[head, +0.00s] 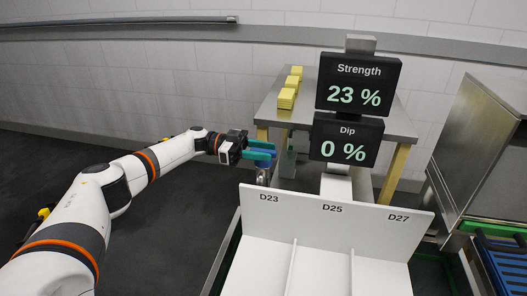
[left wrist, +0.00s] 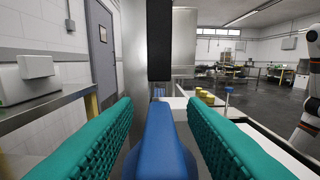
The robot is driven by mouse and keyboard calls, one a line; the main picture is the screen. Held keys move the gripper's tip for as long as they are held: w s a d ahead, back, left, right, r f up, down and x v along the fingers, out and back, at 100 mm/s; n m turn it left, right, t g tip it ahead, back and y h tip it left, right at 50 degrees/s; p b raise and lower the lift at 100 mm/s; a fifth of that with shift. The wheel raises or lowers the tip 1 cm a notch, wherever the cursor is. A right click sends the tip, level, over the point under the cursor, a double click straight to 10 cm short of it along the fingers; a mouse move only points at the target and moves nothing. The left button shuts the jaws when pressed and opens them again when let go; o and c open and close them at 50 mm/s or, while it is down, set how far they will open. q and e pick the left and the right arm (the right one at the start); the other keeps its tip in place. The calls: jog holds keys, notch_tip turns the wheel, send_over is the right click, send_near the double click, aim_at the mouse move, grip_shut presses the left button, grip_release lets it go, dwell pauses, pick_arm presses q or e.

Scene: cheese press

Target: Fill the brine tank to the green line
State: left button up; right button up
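My left gripper (head: 264,152) has teal fingers and is open around a blue handle (left wrist: 160,145). In the left wrist view the handle lies between the two finger pads, with a narrow gap on each side. In the head view a metal stem shows below the fingers, beside a greyish upright piece (head: 287,164). Two black displays stand to the right: Strength (head: 357,84) reads 23 % and Dip (head: 346,140) reads 0 %. I cannot make out the brine tank's green line or its level. My right gripper is not in view.
A white divided tray (head: 322,262) labelled D23, D25 and D27 is in front. Yellow blocks (head: 287,97) lie on a metal table (head: 398,122) behind. A steel machine (head: 475,150) and a blue slatted surface (head: 505,268) are at right. The floor at left is clear.

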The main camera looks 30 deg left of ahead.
pick_arm(q)
jog(key=b+v, duration=0.1)
jog(key=v, duration=0.6)
jog(key=shift+b, duration=0.4)
